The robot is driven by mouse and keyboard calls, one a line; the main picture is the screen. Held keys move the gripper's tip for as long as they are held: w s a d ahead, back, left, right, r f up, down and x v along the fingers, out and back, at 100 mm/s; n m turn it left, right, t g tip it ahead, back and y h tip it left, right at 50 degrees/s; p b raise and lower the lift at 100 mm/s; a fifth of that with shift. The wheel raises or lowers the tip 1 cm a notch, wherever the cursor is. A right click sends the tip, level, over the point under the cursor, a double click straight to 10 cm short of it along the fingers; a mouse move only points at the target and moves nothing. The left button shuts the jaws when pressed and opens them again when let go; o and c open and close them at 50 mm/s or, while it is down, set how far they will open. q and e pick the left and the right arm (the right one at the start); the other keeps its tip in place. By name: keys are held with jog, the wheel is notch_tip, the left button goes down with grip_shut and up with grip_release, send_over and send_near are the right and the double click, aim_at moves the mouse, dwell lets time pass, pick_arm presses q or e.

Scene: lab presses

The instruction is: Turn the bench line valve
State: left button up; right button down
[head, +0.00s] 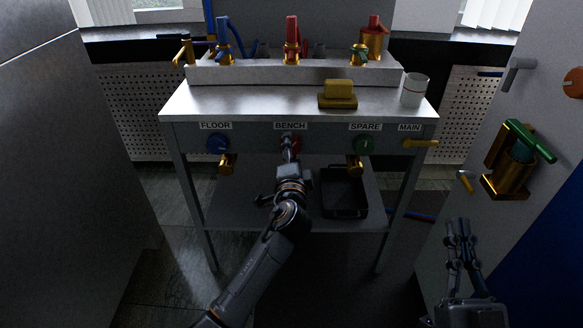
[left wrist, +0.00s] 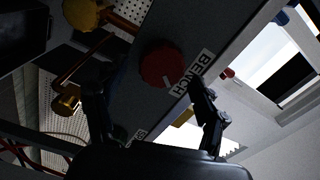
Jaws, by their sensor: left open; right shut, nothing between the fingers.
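The bench valve is a round red knob (left wrist: 160,65) with a pale pointer mark, on the grey front panel beside the BENCH label (left wrist: 200,70). In the head view the red knob (head: 297,144) shows only partly, because my left gripper (head: 289,147) is in front of it. In the left wrist view my left gripper (left wrist: 150,98) is open, one finger to each side, with the knob a little beyond the fingertips. I see no grip on the knob. My right gripper (head: 460,228) is shut and empty at the lower right, away from the bench.
The blue FLOOR knob (head: 217,144) and green SPARE knob (head: 364,145) flank the red knob, with the yellow MAIN handle (head: 421,143) farther right. A yellow sponge (head: 339,90) and white cup (head: 414,88) stand on top. A black tray (head: 344,195) sits on the lower shelf.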

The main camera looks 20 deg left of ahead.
pick_arm(q)
jog(key=v, duration=1)
jog(key=shift+s, duration=0.25)
